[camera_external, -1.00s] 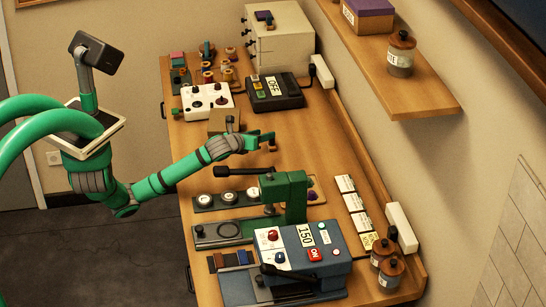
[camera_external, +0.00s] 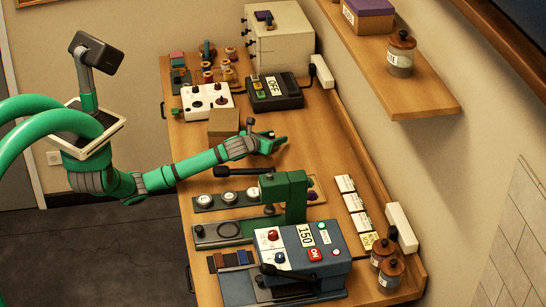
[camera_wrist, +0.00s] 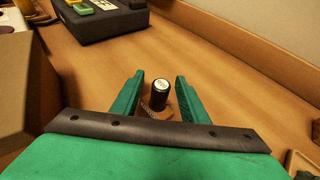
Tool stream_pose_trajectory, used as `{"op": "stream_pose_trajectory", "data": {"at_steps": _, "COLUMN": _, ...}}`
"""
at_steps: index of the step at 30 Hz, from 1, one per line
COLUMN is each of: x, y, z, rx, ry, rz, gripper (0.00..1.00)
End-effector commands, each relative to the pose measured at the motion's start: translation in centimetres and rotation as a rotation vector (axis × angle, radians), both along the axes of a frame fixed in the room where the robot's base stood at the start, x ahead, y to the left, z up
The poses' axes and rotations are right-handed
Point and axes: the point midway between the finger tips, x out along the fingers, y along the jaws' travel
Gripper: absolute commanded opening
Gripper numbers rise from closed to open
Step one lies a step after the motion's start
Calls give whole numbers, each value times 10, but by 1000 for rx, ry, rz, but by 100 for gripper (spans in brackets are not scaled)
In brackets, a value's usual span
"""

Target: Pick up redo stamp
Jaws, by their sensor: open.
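The likely redo stamp (camera_wrist: 159,94), a dark upright cylinder with a white labelled top and a brownish base, stands on the wooden table. Its label is too small to read. My gripper (camera_wrist: 160,80) is open, with one green finger on each side of the stamp in the wrist view. Gaps show between the stamp and both fingers. In the external view my gripper (camera_external: 277,143) is low over the middle of the table, and it largely hides the stamp there.
A cardboard box (camera_external: 223,121) stands left of my gripper. A black device marked OFF (camera_external: 275,91) lies behind it. A green press (camera_external: 285,195) and a blue machine (camera_external: 310,255) stand in front. Bare tabletop lies to the right.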

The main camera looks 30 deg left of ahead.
Motion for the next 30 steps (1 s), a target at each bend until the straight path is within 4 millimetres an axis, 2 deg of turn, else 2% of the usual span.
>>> {"op": "stream_pose_trajectory", "data": {"at_steps": 6, "x": 18, "y": -1, "z": -7, "rx": 1, "ry": 0, "rz": 0, "gripper": 40}}
{"op": "stream_pose_trajectory", "data": {"at_steps": 14, "x": 19, "y": 0, "z": -8, "rx": 0, "ry": 0, "rz": 0, "gripper": 40}}
{"op": "stream_pose_trajectory", "data": {"at_steps": 19, "x": 19, "y": 0, "z": -8, "rx": 0, "ry": 0, "rz": 0, "gripper": 0}}
{"op": "stream_pose_trajectory", "data": {"at_steps": 30, "x": 19, "y": -1, "z": -5, "rx": 0, "ry": -2, "rz": 0, "gripper": 0}}
